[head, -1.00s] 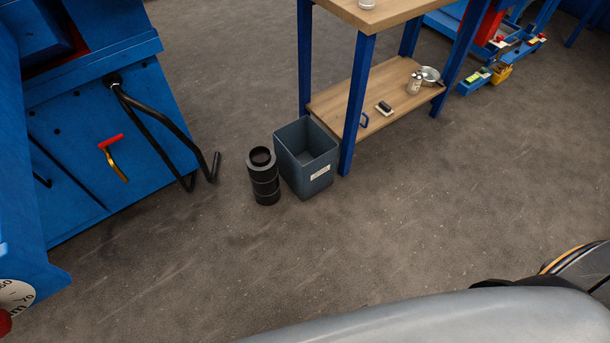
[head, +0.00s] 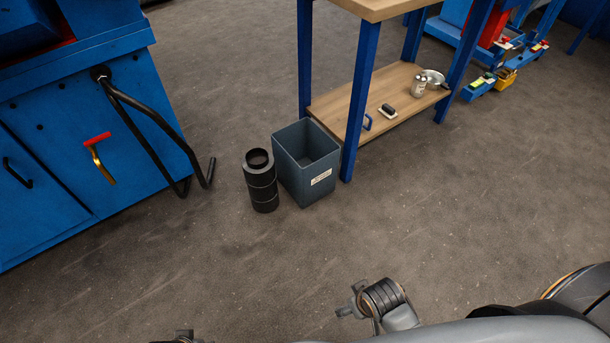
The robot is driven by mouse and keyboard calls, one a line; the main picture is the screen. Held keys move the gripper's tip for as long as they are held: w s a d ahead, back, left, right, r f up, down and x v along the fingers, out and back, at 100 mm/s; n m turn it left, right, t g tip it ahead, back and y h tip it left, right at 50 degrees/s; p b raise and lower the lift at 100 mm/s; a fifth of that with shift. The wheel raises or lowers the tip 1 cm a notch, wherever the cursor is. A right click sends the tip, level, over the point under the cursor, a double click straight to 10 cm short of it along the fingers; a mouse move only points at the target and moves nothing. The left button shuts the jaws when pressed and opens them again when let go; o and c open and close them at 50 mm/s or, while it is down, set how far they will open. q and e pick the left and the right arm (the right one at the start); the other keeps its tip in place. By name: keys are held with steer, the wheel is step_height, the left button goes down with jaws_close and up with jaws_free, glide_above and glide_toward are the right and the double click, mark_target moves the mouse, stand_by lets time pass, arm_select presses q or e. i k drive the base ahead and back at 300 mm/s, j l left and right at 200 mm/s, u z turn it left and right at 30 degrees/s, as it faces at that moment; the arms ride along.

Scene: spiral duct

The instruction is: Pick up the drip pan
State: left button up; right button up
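A shallow, shiny round metal dish (head: 434,77), which looks like the drip pan, sits at the right end of the workbench's lower wooden shelf (head: 340,101). A small light-coloured canister (head: 419,84) stands in front of it and hides part of it. Part of what looks like my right gripper (head: 352,302) shows at the bottom, far from the dish. A small piece of what looks like my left gripper (head: 184,337) shows at the bottom edge. I cannot tell whether either is open or shut. Nothing is seen held.
A grey open bin (head: 306,165) and a black ringed cylinder (head: 261,182) stand on the floor left of the bench. A blue bench leg (head: 358,100) stands before the shelf. A brush-like item (head: 388,110) lies on the shelf. A blue machine (head: 80,140) fills the left. Floor in front is clear.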

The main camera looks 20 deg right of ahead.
mark_target(436, 80)
steer(key=z, duration=1.35)
